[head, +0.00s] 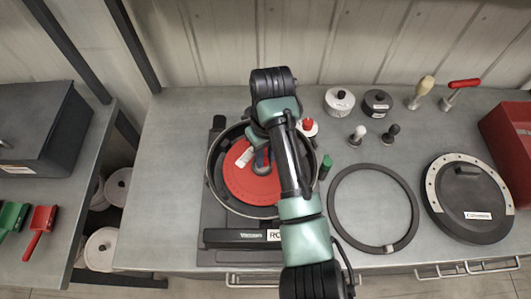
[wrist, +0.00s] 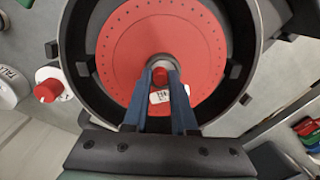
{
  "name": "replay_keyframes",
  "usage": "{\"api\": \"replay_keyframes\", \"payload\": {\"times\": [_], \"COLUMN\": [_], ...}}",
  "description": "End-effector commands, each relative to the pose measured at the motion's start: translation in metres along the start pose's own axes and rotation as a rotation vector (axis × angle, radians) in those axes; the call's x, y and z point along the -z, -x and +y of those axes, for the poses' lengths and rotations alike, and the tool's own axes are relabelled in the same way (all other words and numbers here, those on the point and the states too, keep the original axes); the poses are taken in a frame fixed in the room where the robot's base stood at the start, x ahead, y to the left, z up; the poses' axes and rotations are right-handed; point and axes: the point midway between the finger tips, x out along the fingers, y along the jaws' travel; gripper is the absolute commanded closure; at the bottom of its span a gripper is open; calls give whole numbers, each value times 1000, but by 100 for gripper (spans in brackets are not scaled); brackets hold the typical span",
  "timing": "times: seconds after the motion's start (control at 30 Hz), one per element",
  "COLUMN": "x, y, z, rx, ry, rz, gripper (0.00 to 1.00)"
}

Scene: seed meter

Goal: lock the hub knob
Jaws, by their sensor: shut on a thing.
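A red seed disc (head: 246,187) with a ring of small holes lies inside a round black housing (head: 212,190). It also shows in the wrist view (wrist: 125,55). The grey hub knob (wrist: 161,58) is at the disc's centre, partly hidden by my fingers. My gripper (wrist: 163,74) comes down over the disc's centre, its two blue fingers shut on the hub knob from either side. A little red shows between the fingers. My arm hides much of the housing's right side in the head view. The knob's lock position cannot be told.
A black ring (head: 334,205) and a round dark lid (head: 465,228) lie to the right on the bench. Small pots (head: 339,103), knobs and handled tools stand behind. A red bin (head: 510,130) is at the far right.

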Motion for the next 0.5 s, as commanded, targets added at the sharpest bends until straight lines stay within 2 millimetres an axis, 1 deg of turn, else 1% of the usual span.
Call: {"api": "replay_keyframes", "payload": {"times": [0.27, 0.5], "x": [0, 0], "y": [4, 5], "z": [-2, -2], "rx": [3, 3], "ry": [-149, -365], "rz": [8, 18], "gripper": [100, 100]}}
